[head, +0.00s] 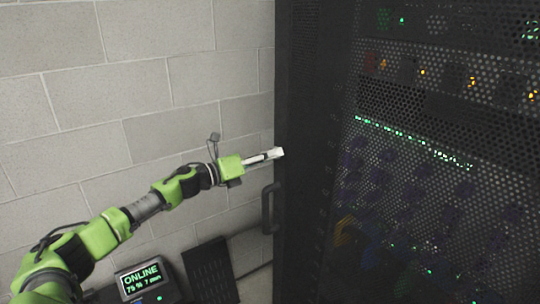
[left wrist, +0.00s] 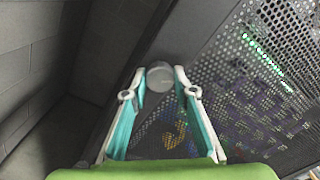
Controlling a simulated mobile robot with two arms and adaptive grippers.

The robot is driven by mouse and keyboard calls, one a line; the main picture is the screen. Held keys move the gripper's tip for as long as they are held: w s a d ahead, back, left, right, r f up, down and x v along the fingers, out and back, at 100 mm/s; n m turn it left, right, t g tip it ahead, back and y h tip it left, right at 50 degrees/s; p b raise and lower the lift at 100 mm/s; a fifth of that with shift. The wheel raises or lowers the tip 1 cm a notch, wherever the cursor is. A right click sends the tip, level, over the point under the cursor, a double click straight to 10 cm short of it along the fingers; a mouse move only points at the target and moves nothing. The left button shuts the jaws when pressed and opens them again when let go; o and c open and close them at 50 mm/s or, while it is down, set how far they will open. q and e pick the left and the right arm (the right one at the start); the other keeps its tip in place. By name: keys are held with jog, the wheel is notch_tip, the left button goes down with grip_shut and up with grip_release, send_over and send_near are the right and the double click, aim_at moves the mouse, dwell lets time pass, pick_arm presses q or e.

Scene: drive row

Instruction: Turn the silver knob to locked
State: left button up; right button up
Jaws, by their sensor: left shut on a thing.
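The silver knob (left wrist: 160,76) is a round grey disc on the dark front of the cabinet, seen in the left wrist view. My left gripper (head: 277,153) reaches in from the left, and its fingertips are at the cabinet's near edge in the head view. In the left wrist view its two fingers stand on either side of the knob and are shut on it. My right gripper is not in view.
The black cabinet (head: 305,200) has a perforated door (head: 440,130) with lit equipment behind it. A black handle (head: 268,208) is below my left gripper. A small box with a green "ONLINE" display (head: 141,281) and a dark panel (head: 209,270) stand by the block wall (head: 150,90).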

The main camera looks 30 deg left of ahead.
pick_arm(q)
jog(key=shift+r+n+y+p, duration=0.1)
jog(key=shift+n+y+p, duration=0.2)
jog(key=shift+n+p, duration=4.25)
jog(key=n+b, duration=0.3)
jog(key=n, duration=0.1)
jog(key=shift+b, duration=0.35)
jog(key=o, duration=1.1)
jog(key=shift+s, duration=0.1)
jog(key=shift+f+v, duration=0.15)
jog(key=shift+v, duration=2.8)
jog(key=shift+f+v, duration=0.15)
jog(key=shift+v, duration=2.8)
